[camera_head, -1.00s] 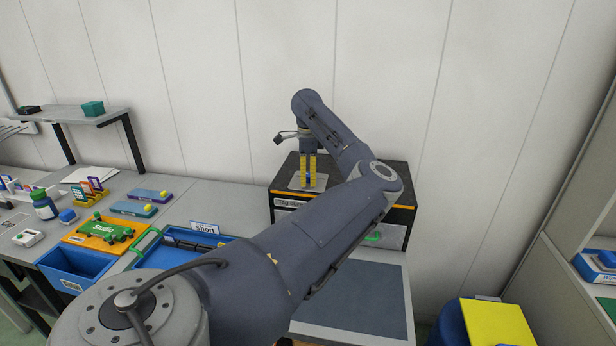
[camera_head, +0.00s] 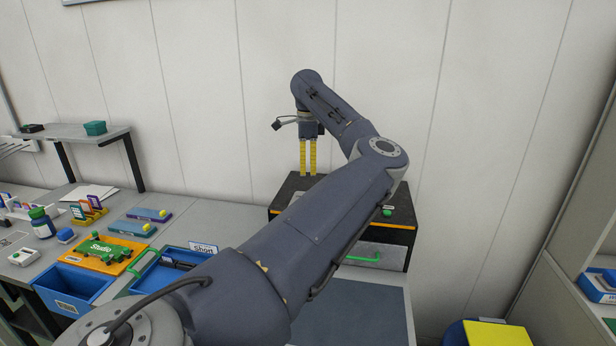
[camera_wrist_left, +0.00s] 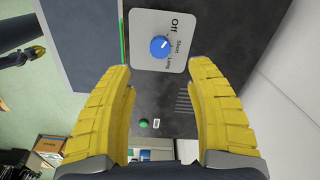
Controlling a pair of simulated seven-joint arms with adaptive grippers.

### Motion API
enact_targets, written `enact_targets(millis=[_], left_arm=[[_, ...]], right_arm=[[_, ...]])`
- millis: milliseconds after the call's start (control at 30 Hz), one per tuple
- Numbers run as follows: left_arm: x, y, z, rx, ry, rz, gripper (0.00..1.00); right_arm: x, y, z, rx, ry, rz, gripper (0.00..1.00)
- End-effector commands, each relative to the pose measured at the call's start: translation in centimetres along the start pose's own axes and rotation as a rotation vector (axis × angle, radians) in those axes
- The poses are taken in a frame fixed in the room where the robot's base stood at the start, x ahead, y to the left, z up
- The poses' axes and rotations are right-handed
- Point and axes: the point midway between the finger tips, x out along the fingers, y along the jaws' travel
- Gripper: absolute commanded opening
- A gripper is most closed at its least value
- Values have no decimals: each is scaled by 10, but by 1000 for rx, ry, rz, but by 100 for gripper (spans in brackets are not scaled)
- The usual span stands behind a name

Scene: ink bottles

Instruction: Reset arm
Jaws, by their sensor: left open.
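My left gripper (camera_head: 308,172) is at the end of the arm that reaches across the head view. Its two yellow fingers point down, apart and empty, above the black-topped box (camera_head: 288,194). In the left wrist view the gripper (camera_wrist_left: 162,72) is open over the same box top. A blue knob (camera_wrist_left: 160,46) on a light plate (camera_wrist_left: 145,22) marked Off, Short and Long lies just beyond the fingertips, apart from them. A dark part with a yellow end shows at that view's upper left; it may be my right gripper, and its jaws cannot be made out.
A green button (camera_head: 387,212) is on the box top, and a green handle (camera_head: 362,259) is on its front. To the left are a blue bin (camera_head: 72,288), a blue tray (camera_head: 172,272), an orange board (camera_head: 82,258) and a dark blue bottle (camera_head: 42,224). Shelving stands at right.

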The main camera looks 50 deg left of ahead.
Motion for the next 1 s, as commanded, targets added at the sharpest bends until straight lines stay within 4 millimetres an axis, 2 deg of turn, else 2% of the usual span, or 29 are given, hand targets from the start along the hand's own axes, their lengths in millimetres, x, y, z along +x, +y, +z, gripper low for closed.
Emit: enact_targets(millis=[200,667,767,867,967,1000], left_arm=[[-9,0,0,0,-1,0,56],[-10,0,2,2,-10,0,56],[-11,0,15,25,-87,-8,56],[-22,1,43,84,-279,-17,56],[-52,4,76,178,-576,-10,56],[-71,6,87,221,-713,2,56]], right_arm=[[0,0,0,0,0,0,0],[0,-1,0,0,0,0,0],[0,-1,0,3,0,0,0],[0,-2,2,11,1,0,0],[-1,-2,5,24,0,2,0],[-1,-2,6,29,0,3,0]])
